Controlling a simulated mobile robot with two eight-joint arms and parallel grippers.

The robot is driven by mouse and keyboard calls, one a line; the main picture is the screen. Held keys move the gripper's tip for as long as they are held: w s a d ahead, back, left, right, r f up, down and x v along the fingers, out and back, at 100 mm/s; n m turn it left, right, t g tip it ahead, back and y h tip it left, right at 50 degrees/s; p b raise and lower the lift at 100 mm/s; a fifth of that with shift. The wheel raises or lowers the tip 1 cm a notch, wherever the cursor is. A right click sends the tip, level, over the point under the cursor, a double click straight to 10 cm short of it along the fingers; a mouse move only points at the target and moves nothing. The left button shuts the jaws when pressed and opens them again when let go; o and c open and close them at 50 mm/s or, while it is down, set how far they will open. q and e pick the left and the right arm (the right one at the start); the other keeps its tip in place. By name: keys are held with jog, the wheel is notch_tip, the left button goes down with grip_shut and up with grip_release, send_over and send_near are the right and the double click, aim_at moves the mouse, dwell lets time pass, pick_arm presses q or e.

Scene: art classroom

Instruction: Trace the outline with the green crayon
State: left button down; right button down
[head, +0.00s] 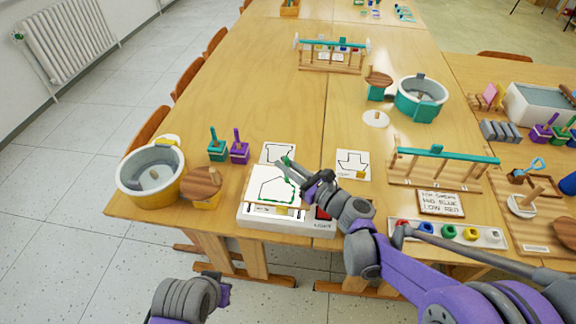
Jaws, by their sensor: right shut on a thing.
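A white sheet (262,179) with a dark angular outline lies on the light box (255,219) at the table's near edge. A green line runs along the right and lower parts of the outline. My right gripper (287,168) is over the sheet's upper right, shut on the green crayon (285,159). A small green end of the crayon shows at the fingertips; the gripper hides the rest, and I cannot tell if its tip touches the paper. Part of my left arm shows at the bottom; its gripper is out of view.
Outline cards (353,160) lie behind and right of the light box. Right are a wooden rack (437,177) and a paint tray (482,236). The table's middle is clear.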

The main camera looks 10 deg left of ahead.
aim_at(287, 158)
pick_arm(q)
jog(key=shift+r, duration=0.1)
pick_arm(e)
jog(key=shift+r, duration=0.15)
dwell(0.3)
